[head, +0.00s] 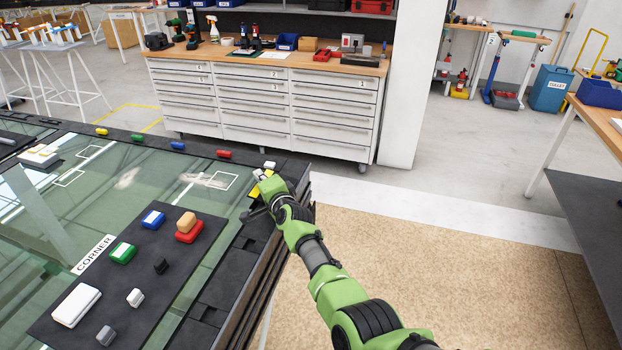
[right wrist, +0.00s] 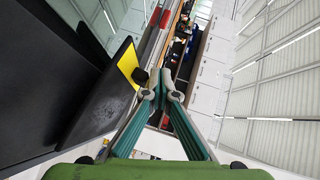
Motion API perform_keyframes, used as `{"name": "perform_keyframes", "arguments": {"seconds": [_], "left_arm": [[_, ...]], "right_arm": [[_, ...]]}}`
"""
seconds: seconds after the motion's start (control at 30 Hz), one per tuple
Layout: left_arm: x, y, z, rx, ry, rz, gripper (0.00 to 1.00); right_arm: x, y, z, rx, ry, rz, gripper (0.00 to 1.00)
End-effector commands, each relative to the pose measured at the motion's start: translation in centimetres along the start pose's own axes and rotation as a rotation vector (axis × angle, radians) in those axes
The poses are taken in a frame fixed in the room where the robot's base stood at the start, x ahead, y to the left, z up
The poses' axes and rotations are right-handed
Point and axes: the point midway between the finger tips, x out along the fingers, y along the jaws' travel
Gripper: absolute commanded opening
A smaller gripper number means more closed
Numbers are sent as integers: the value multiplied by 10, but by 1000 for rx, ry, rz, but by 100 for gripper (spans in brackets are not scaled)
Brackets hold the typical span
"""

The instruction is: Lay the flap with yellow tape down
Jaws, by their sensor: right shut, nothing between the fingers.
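The flap with yellow tape (right wrist: 98,108) is a dark panel on the left of the right wrist view. It stands tilted up from the black frame, with a yellow strip (right wrist: 128,62) at its far end. In the head view its yellow tape (head: 254,191) shows at the far right corner of the glazed frame, partly hidden by my right gripper. My right gripper (head: 262,178) is shut and empty beside the flap. Its fingertips (right wrist: 161,92) are close to the yellow end; whether they touch it I cannot tell. My left gripper is not in view.
The glass (head: 130,190) lies in a black frame with other dark flaps (head: 208,316) along its right edge. A black mat (head: 185,265) holds several coloured blocks. A red piece (head: 223,154) sits on the far edge. The floor right of the frame is clear.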

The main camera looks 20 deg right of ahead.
Motion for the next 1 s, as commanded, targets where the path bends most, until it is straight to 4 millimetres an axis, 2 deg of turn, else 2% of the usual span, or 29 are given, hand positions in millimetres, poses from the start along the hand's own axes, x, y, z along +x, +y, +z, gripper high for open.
{"name": "perform_keyframes", "arguments": {"seconds": [0.4, 1.0], "left_arm": [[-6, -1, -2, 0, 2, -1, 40], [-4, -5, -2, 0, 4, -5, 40]], "right_arm": [[5, 6, 6, -65, -1, 66, 0], [5, 6, 5, -60, 0, 59, 0]]}}
